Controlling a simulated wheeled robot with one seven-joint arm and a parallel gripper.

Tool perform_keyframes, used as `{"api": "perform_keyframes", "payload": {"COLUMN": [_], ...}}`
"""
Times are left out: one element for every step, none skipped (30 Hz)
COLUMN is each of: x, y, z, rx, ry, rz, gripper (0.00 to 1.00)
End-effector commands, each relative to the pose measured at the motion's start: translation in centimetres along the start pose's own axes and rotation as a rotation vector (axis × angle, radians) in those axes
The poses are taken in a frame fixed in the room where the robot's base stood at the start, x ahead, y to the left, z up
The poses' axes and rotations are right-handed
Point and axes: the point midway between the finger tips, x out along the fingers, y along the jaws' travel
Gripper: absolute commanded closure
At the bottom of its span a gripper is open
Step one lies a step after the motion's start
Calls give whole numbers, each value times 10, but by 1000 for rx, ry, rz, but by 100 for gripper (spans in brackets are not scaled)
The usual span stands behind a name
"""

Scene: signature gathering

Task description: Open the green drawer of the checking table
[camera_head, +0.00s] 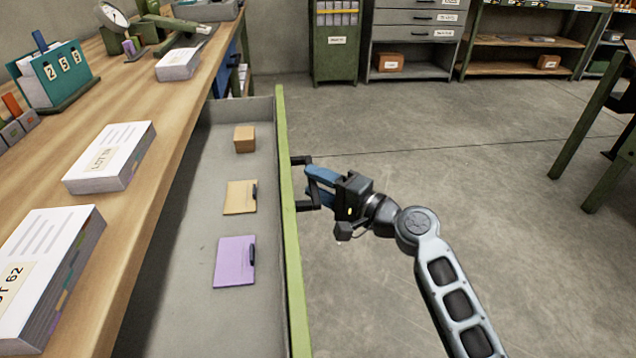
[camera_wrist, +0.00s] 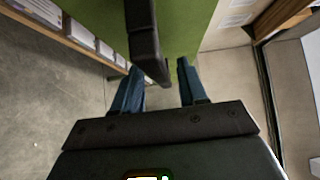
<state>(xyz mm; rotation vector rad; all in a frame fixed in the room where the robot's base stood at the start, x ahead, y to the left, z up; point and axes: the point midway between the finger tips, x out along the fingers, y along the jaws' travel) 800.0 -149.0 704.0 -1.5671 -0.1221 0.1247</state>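The green drawer (camera_head: 291,240) of the checking table (camera_head: 150,125) stands pulled out, its grey inside showing. A small brown box (camera_head: 244,139), a tan clipboard-like item (camera_head: 240,197) and a purple one (camera_head: 235,262) lie in it. The drawer's dark handle (camera_head: 300,160) is on the outer face of its green front. My gripper (camera_head: 314,186) is at this handle. In the wrist view, its blue fingers (camera_wrist: 160,88) are spread apart, with the dark handle (camera_wrist: 146,40) reaching toward the gap, nearer the left finger. I cannot tell whether they touch.
A green cabinet (camera_head: 335,50), grey drawers (camera_head: 418,33) and shelves (camera_head: 520,40) line the back. The floor (camera_head: 450,150) right of the drawer is clear.

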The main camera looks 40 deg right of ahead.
Motion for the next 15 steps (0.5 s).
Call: {"api": "perform_keyframes", "payload": {"x": [0, 0, 0, 0, 0, 0, -1, -2, -5, -8, -12, -18, -23, -28, -35], "y": [0, 0, 0, -1, -1, -1, -1, 0, 0, 0, 0, 0, 0, 0, 0], "z": [0, 0, 0, 0, 0, 0, 0, 0, 0, 0, 0, 0, 0, 0, -1], "rx": [0, 0, 0, 0, 0, 0, 0, 0, 0, 0, 0, 0, 0, -1, 0], "ry": [0, 0, 0, 0, 0, 0, 0, 0, 1, 1, 1, 1, 2, 2, 3], "rz": [-1, -1, -1, -1, -1, -1, -1, -1, 0, 1, 1, 0, 1, 1, 1], "gripper": [57, 57, 57, 57, 57, 57, 57, 57, 57, 57, 57, 57, 57, 57, 57]}}
